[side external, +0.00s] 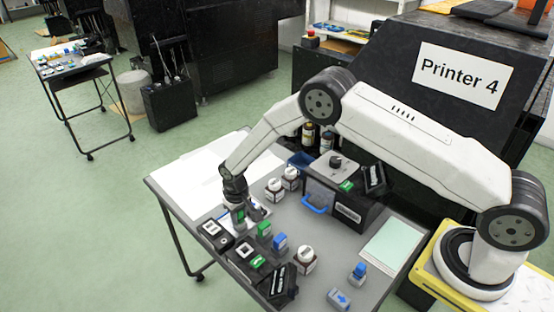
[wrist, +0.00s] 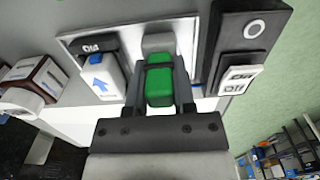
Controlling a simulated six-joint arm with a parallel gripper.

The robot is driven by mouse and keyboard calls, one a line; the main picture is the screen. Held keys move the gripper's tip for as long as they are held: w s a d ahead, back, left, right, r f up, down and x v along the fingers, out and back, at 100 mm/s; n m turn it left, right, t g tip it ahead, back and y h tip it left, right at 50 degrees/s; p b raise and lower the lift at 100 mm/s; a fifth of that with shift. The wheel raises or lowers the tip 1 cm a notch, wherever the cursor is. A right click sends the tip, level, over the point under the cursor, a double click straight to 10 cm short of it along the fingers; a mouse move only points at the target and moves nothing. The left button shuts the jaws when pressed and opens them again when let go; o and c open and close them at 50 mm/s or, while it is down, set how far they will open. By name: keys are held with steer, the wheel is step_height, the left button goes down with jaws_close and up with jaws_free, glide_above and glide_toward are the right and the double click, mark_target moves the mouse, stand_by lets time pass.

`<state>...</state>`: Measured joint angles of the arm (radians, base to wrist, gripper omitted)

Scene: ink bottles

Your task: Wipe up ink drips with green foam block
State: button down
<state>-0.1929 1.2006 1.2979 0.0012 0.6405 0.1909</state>
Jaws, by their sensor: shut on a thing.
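My gripper (side external: 238,206) is at the left part of the grey table, low over a pale tray (side external: 222,217). In the wrist view my gripper (wrist: 161,96) is shut on a green foam block (wrist: 159,86), with a finger on each side. The green block also shows in the side view (side external: 239,215). A grey piece (wrist: 158,43) lies at the block's far end; I cannot tell whether it belongs to the block. I cannot make out any ink drips; the surface under the block is hidden.
Other green (side external: 264,229) and blue (side external: 280,241) blocks and white-capped bottles (side external: 274,189) are close by. White paper (side external: 190,180) covers the table's far left.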

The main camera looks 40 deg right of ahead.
steer(key=shift+f, duration=0.1)
steer(key=shift+w, duration=0.95)
steer(key=shift+w, duration=0.1)
steer(key=shift+w, duration=0.9)
steer(key=shift+s, duration=0.1)
steer(key=shift+s, duration=0.9)
steer(key=shift+s, duration=0.1)
steer(key=shift+s, duration=0.1)
